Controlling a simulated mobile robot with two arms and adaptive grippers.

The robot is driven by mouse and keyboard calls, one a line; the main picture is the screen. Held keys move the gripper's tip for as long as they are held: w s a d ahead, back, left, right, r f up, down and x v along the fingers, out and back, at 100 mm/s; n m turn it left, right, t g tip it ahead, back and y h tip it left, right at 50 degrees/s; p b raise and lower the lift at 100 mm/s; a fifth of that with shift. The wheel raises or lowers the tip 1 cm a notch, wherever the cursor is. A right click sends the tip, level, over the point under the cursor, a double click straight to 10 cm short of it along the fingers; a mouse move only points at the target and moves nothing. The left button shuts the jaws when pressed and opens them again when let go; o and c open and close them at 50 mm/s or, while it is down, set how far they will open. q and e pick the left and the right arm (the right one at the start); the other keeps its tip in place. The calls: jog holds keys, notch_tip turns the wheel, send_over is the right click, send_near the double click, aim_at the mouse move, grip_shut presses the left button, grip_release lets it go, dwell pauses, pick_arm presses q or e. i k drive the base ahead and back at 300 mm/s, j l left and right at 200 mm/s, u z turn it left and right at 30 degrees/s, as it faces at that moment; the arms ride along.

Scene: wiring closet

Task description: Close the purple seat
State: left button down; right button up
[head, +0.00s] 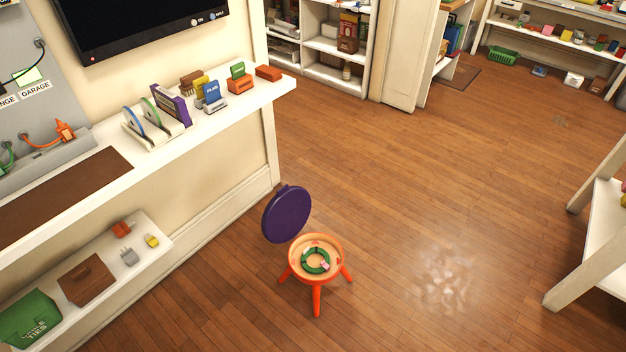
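The purple seat (287,214) is a round lid that stands tilted up at the back left of a small orange stool (316,298). It is open, so the stool's round hollow (300,262) shows from above. A green ring-shaped item (316,261) with small pinkish-white pieces lies inside the hollow. The stool stands upright on its legs on the wooden floor. Neither of my grippers shows in the head view.
A white counter (215,118) with several small items runs along the left wall, and a lower shelf (165,242) sits beneath it. A white-framed rack (590,262) stands at the right edge. The wooden floor (430,190) between is clear.

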aim_at(288, 213)
jog(key=i+l+z, duration=0.25)
jog(key=l+z, duration=0.2)
jog(key=i+l+z, duration=0.7)
jog(key=z, duration=0.2)
jog(key=i+l+u, duration=0.1)
jog(key=i+u, duration=0.15)
jog(key=i, duration=0.25)
jog(key=i+l+u, duration=0.25)
jog(key=i, duration=0.25)
jog(key=i+u, duration=0.15)
jog(key=u, duration=0.25)
jog(key=i+u, duration=0.15)
jog(key=u, duration=0.3)
jog(key=i+l+u, duration=0.1)
jog(key=u, duration=0.3)
jog(key=i+l+u, duration=0.15)
jog(key=u, duration=0.3)
jog(key=i+l+u, duration=0.15)
jog(key=u, duration=0.25)
